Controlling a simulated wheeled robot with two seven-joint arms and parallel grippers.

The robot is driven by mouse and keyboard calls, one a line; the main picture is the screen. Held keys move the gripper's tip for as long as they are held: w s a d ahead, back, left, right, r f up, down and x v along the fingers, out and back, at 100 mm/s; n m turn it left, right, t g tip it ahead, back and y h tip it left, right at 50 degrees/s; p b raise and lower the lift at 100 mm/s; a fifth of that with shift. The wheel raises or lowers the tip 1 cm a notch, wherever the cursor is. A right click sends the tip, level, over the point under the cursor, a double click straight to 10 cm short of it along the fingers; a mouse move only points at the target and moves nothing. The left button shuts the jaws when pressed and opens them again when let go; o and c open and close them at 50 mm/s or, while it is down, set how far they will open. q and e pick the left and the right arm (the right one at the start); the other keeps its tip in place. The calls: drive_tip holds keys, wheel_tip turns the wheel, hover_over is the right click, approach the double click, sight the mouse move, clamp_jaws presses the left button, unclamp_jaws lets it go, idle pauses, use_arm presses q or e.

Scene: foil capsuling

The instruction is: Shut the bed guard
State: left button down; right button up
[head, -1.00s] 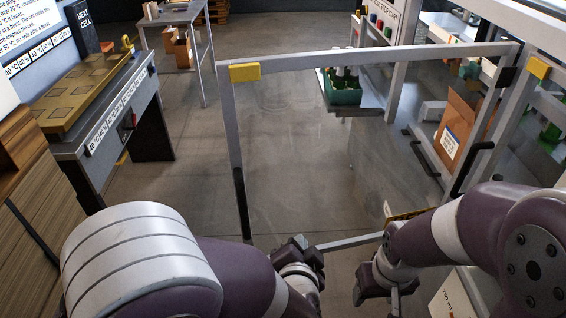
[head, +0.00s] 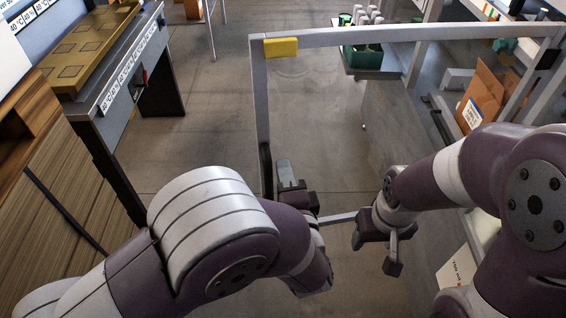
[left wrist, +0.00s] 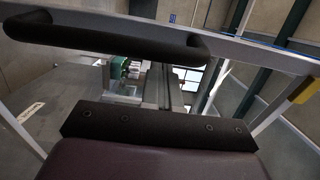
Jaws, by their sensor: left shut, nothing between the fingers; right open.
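The bed guard (head: 350,37) is a clear panel in a grey frame with a yellow tab (head: 281,47) on its top corner. It stands swung out into the aisle in front of me. Its black handle (head: 266,165) is on the left upright, and it crosses the top of the left wrist view (left wrist: 100,38). My left gripper (head: 286,174) is shut and empty, just right of the handle in the head view; I cannot tell if they touch. Its dark finger block shows in the left wrist view (left wrist: 155,125). My right gripper (head: 375,250) is open and empty, low in front of the panel.
A grey bench (head: 120,85) with a gold plate (head: 82,45) stands at the left, beside a wooden cabinet (head: 75,190). A green crate (head: 363,57) of bottles and a brown carton (head: 482,98) are behind the panel. Floor (head: 205,125) is clear between bench and guard.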

use_arm(q)
drive_tip(key=shift+w, duration=0.5)
drive_tip(key=shift+w+a, duration=0.2)
drive_tip(key=shift+w, duration=0.15)
drive_tip(key=shift+d, duration=0.1)
